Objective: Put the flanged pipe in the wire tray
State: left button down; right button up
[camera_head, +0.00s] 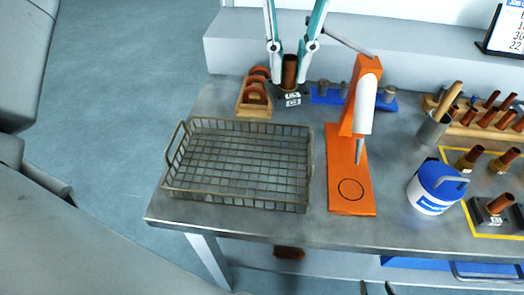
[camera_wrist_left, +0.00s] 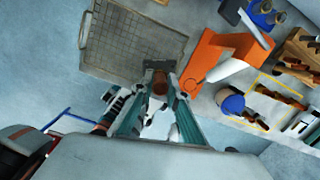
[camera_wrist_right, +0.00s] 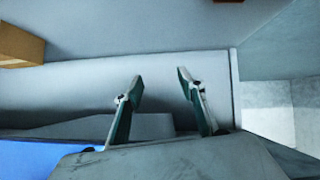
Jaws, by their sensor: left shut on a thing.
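The flanged pipe (camera_head: 290,72) is a copper-brown tube, upright above a dark block with white labels (camera_head: 291,99) behind the wire tray. I cannot tell whether the tube and block are joined. My left gripper (camera_head: 290,78) is shut on the tube, one finger on each side; the tube also shows between the fingers in the left wrist view (camera_wrist_left: 159,88). The wire tray (camera_head: 241,203) is a grey mesh basket with an end handle, empty, at the table's left. My right gripper (camera_wrist_right: 158,84) is open and empty, away from the pipe and tray.
An orange press (camera_head: 349,185) stands right of the tray. A wooden holder with brown rings (camera_head: 254,110) is left of the pipe, and a blue rack (camera_head: 330,97) is right of it. A blue-and-white bucket (camera_head: 432,200) and more brown pipes are at the right.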

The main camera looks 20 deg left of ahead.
aim_at(287, 87)
pick_arm(q)
notch_tip(287, 87, down, 7)
jog(key=shift+r+b, duration=0.1)
jog(key=shift+b, duration=0.3)
jog(key=shift+f+b, duration=0.65)
jog(key=shift+f, duration=5.3)
pick_arm(e)
jog(key=shift+s+d+f, duration=0.15)
jog(key=shift+f, duration=0.35)
jog(key=shift+s+d+f, duration=0.1)
jog(key=shift+f, duration=0.4)
pick_arm(q)
jog(key=shift+f, duration=0.15)
jog(key=c, duration=2)
grip_release()
